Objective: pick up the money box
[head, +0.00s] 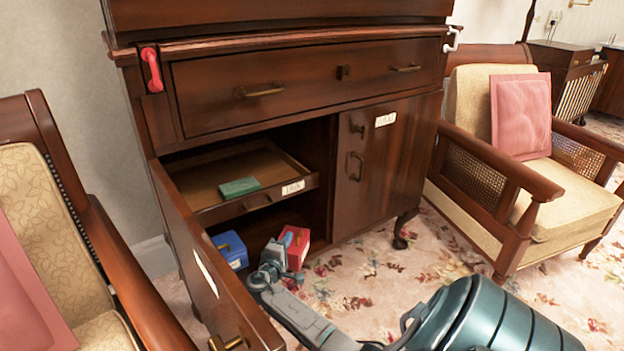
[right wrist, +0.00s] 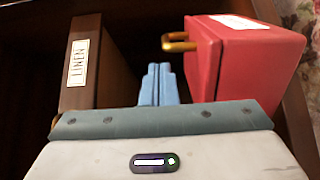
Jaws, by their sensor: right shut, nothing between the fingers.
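Two small boxes with brass handles are inside the open lower cabinet: a blue one (head: 230,250) and a red one (head: 296,247). I cannot tell which one is the money box. The red box also shows large in the right wrist view (right wrist: 247,60), with a brass handle on its left face and a white label on top. My right gripper (head: 273,252) is shut and empty. Its blue fingertips (right wrist: 157,72) are just left of the red box, below its handle, apparently not gripping it. The blue box is not seen in the right wrist view. My left gripper is not in view.
An inner drawer (head: 212,189) labelled LINEN is pulled out above the boxes, holding a green block (head: 239,187). The open cabinet door (head: 207,265) stands on the left. The right door (head: 372,175) is closed. Armchairs (head: 530,150) flank the cabinet.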

